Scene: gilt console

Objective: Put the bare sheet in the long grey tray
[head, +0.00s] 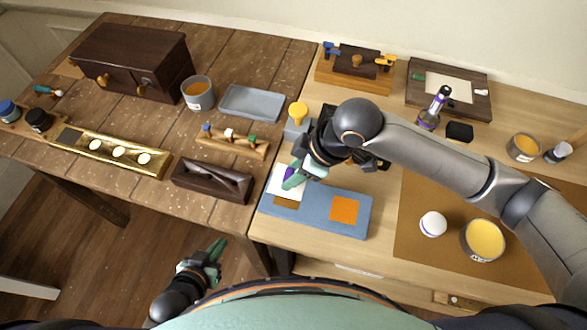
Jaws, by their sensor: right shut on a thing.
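A white sheet (278,187) with a small purple patch is at the left end of the flat blue-grey board (309,221), partly over a brown square (287,203). My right gripper (293,180) is shut on the sheet's upper edge; its fingers hide part of it. I cannot tell whether the sheet touches the board. An orange square (344,210) lies at the board's right. A shallow, empty light grey tray (252,116) stands on the dark wooden table, behind and left of this gripper. My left gripper (214,262) is open and empty, low in front of the tables.
A tan block with pegs (232,146), a dark holder (212,181) and a yellow-topped grey object (297,118) stand near the grey tray. A grey cup (198,94) is left of it. A dark board (470,101) bears another pale sheet (449,86).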

